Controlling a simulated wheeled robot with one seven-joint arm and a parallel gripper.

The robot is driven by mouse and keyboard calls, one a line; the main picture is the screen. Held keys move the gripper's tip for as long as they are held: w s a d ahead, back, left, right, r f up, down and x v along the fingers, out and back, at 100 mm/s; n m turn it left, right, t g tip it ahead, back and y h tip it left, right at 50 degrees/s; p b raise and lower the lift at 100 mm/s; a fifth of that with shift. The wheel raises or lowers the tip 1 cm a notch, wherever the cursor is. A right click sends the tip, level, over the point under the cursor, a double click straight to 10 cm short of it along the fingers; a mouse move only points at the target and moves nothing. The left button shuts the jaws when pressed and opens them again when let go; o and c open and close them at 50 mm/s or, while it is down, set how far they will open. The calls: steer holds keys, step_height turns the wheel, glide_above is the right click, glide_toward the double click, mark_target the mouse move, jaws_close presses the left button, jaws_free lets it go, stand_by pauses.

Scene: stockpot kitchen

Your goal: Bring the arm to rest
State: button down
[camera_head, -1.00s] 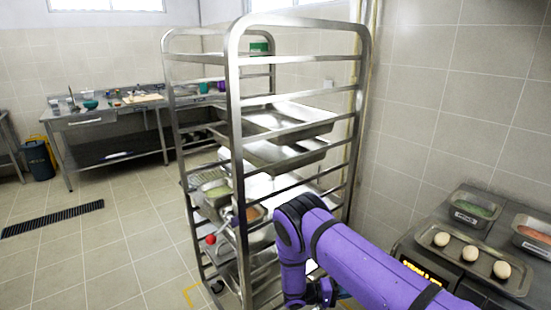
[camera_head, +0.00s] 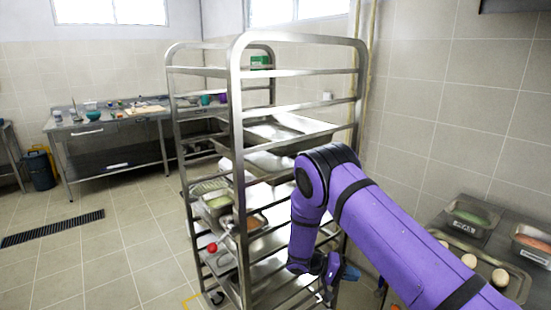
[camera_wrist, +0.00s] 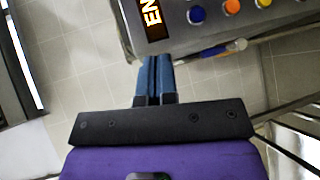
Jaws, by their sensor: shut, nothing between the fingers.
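My purple arm (camera_head: 385,225) reaches in from the lower right of the head view, bent at the elbow, with its forearm hanging down in front of the steel rack (camera_head: 237,150). My gripper (camera_wrist: 154,75) shows in the wrist view with its two blue fingers together and nothing between them. In the head view only a small blue part of my gripper (camera_head: 350,272) shows low beside the rack; the rest is hidden behind the forearm. In the wrist view the fingers point toward a steel panel with coloured buttons and a lit display (camera_wrist: 151,14).
The rack holds steel trays (camera_head: 290,130) and food pans (camera_head: 217,202). At right, a counter bears a tray with pale round pieces (camera_head: 468,260) and food pans (camera_head: 470,215), partly hidden by my arm. A steel table (camera_head: 105,130) stands far left; the tiled floor (camera_head: 120,240) between is open.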

steer(key=s+d+r+y, duration=0.2)
steer(key=s+r+y, duration=0.1)
steer(key=r, duration=0.8)
steer(key=s+d+r+m+y, duration=0.1)
steer(key=s+r+y, duration=0.2)
steer(key=r, duration=0.7)
steer(key=s+d+r+y, duration=0.2)
steer(key=s+r+y, duration=0.1)
steer(key=r, duration=0.8)
steer(key=s+r+t+y, duration=0.2)
steer(key=s+r, duration=0.2)
steer(key=s, duration=0.4)
steer(key=s+r+n+t+y, duration=0.1)
steer(key=s+r+t+y, duration=0.1)
steer(key=s+r, duration=0.3)
steer(key=s+r+n+t+y, duration=0.1)
steer(key=s+r+t+y, duration=0.1)
steer(key=s, duration=1)
step_height(320, 180, up, 3)
steer(key=shift+s+d+f+t, duration=0.15)
steer(key=shift+s+d+t, duration=0.25)
steer(key=shift+t, duration=0.4)
